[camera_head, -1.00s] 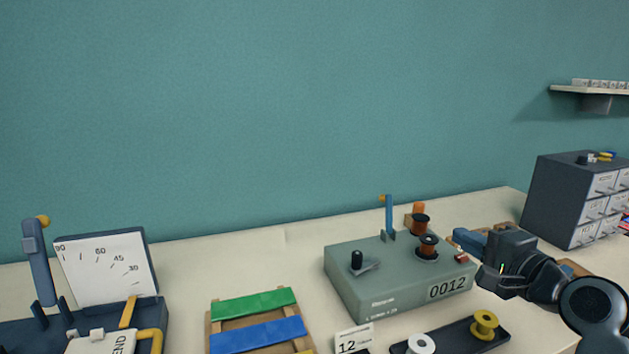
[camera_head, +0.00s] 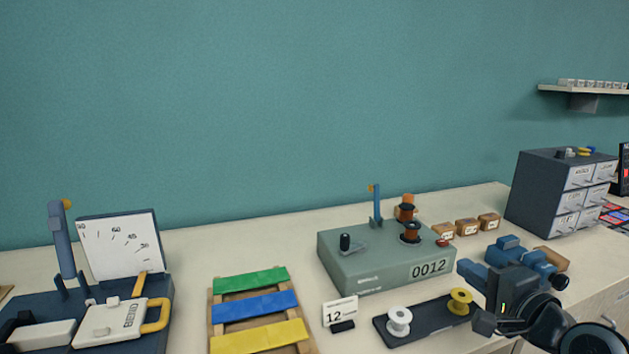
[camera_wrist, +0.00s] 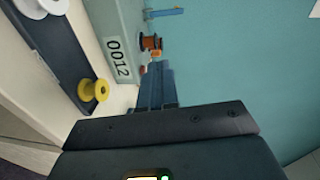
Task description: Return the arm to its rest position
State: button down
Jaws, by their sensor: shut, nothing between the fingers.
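My gripper (camera_head: 466,268) is at the lower right in the head view, with its blue fingers together and nothing between them. It is in the air in front of the right end of the grey-green winding box (camera_head: 365,272) marked 0012. In the wrist view the shut fingers (camera_wrist: 156,78) point toward the teal wall, and the box (camera_wrist: 117,45) lies to their left. Nothing is held. My dark wrist and forearm run off the bottom right of the head view.
A dark tray (camera_head: 433,331) holds a white spool (camera_head: 398,321) and a yellow spool (camera_head: 460,302), close to my gripper. Small wooden blocks (camera_head: 467,227) and a drawer cabinet (camera_head: 545,200) stand behind. Left are coloured slats (camera_head: 255,306) and an angle gauge (camera_head: 120,245). Above is open air.

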jog(key=s+a+f+n+h, duration=0.1)
jog(key=s+f+n+h, duration=0.1)
jog(key=s+f, duration=0.7)
jog(key=s+a+f+n+h, duration=0.15)
jog(key=s+f, duration=0.35)
jog(key=s, duration=0.9)
jog(key=s+a+r+n, duration=0.1)
jog(key=s+r+n, duration=0.1)
jog(key=s, duration=0.6)
jog(key=s+a+r+n, duration=0.1)
jog(key=s+r+n, duration=0.1)
jog(key=s+n, duration=0.3)
jog(key=s+r+n+g, duration=0.1)
jog(key=s+r+n, duration=0.2)
jog(key=s, duration=0.9)
jog(key=shift+a+h, duration=0.35)
jog(key=shift+a, duration=0.05)
